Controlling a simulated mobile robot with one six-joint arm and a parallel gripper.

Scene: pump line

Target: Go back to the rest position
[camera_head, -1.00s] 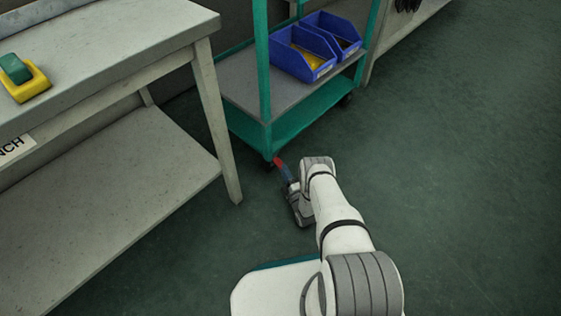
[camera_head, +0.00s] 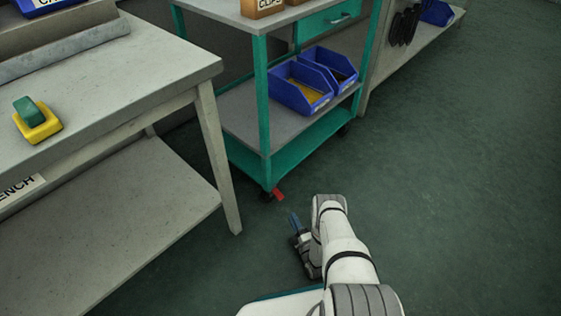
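My arm reaches forward and low from the bottom of the picture. My gripper (camera_head: 295,220) shows at its end as a dark body with blue fingers, seen from above and partly hidden by my wrist. I cannot make out whether the fingers are apart or together. It is over the dark green floor, just in front of the green cart (camera_head: 265,120). A small red pedal-like part (camera_head: 278,194) sticks out by the cart's near wheel. A gap shows between it and the blue fingers.
A grey workbench (camera_head: 120,75) with a low shelf (camera_head: 130,215) stands at left, bearing a yellow-and-green block (camera_head: 38,122). The cart holds blue bins (camera_head: 300,88) on its lower shelf. Another bench (camera_head: 425,45) is behind. Floor at right is clear.

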